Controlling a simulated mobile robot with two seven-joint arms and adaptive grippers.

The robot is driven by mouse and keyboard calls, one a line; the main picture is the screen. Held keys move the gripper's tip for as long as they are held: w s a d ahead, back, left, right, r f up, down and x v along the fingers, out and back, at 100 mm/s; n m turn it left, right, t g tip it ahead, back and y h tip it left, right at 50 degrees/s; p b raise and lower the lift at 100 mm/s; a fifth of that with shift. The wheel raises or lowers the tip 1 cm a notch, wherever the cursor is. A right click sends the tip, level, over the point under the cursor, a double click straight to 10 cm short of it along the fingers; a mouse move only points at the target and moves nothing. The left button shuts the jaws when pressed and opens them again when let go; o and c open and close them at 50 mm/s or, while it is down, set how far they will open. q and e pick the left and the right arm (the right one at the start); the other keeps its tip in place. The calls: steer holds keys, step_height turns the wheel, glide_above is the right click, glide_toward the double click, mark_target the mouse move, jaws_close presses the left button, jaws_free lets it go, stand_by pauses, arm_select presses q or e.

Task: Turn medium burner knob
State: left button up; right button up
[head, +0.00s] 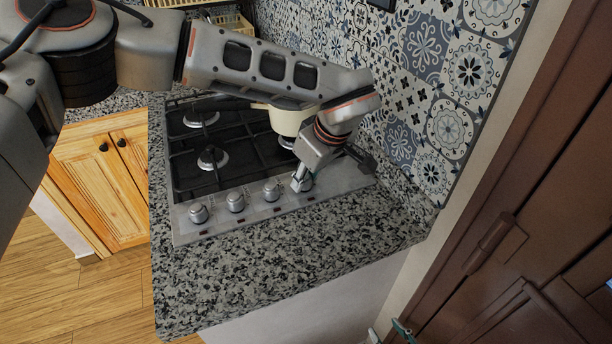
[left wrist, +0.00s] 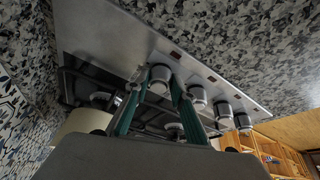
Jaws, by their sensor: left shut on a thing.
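A row of silver stove knobs runs along the front panel of the gas hob; no marking readable here tells which is the medium burner's. My left gripper (head: 301,184) reaches down to the rightmost knob (head: 308,184) in the head view. In the left wrist view, the green-padded fingers of my left gripper (left wrist: 155,98) are on either side of that end knob (left wrist: 160,74), shut on it. The other knobs (head: 271,190) stand free to its left. Two fingertips of my right gripper (head: 389,333) show at the bottom edge of the head view, apart and empty.
The black-grated hob (head: 176,150) is set in a speckled granite counter (head: 260,255). A cream pot (head: 288,120) stands on a back burner, partly behind my left arm. A patterned tile wall (head: 440,80) is behind, and a brown door (head: 530,220) is at right.

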arm_select(q)
steer(key=shift+w, duration=0.1)
steer(key=o, duration=1.1)
steer(key=shift+r, duration=0.1)
steer(key=v, duration=1.2)
